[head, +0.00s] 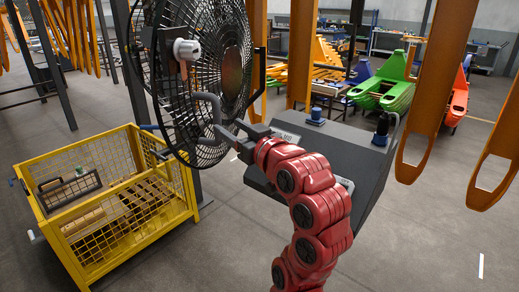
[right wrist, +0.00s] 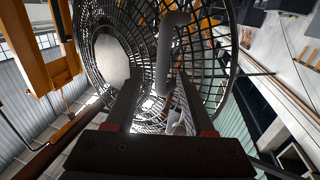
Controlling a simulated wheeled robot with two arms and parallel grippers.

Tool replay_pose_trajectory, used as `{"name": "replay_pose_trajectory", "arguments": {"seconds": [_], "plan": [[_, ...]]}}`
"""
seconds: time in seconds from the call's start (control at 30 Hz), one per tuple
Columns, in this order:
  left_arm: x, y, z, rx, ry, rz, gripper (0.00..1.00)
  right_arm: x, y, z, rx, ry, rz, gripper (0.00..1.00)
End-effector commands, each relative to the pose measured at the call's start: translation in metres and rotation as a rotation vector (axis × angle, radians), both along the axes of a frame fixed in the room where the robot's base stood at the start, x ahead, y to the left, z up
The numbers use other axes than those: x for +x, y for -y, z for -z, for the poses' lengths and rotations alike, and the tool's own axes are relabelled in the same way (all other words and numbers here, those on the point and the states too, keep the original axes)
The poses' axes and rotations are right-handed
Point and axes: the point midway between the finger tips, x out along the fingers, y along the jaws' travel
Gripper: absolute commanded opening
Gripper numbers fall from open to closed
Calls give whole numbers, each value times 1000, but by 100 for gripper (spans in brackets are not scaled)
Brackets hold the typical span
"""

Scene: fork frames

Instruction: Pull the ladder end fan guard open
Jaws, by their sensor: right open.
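The fan guard (head: 233,70) is a round black wire cage, upright at the upper middle of the head view. It also fills the top of the right wrist view (right wrist: 112,42). A grey curved bar handle (head: 211,103) stands out from the guard. My right gripper (head: 228,132) is at the guard's lower part, beside this handle. In the right wrist view its two dark fingers (right wrist: 162,92) are apart, and the grey handle (right wrist: 164,50) shows between and beyond them. I cannot tell whether they touch it. How far the guard stands open is unclear. My left gripper is not in view.
A yellow mesh crate (head: 62,215) stands at lower left, below the fan. A dark box-like cabinet (head: 335,150) stands behind my right arm. Orange fork frames (head: 430,95) hang at the right, and green forks (head: 388,93) lie behind. The floor at lower right is clear.

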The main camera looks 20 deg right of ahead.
Motion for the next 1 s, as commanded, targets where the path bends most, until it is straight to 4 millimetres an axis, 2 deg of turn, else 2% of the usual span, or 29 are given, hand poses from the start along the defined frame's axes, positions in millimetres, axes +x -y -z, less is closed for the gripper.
{"name": "replay_pose_trajectory", "arguments": {"seconds": [0.03, 0.1, 0.37, 0.5, 0.7, 1.0], "plan": [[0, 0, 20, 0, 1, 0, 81, -9, 4, 7, 2, 11, 2, 54], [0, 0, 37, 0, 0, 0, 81, -20, 8, 9, -1, 8, 2, 54], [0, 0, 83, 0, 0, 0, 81, -56, 21, 9, -6, 6, 10, 54], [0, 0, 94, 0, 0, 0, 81, -82, 30, 4, -4, 7, 10, 54], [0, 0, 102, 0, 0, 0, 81, -104, 36, 2, 1, 3, 4, 54], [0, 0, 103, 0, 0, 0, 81, -110, 36, 0, 1, -1, 1, 54]]}}
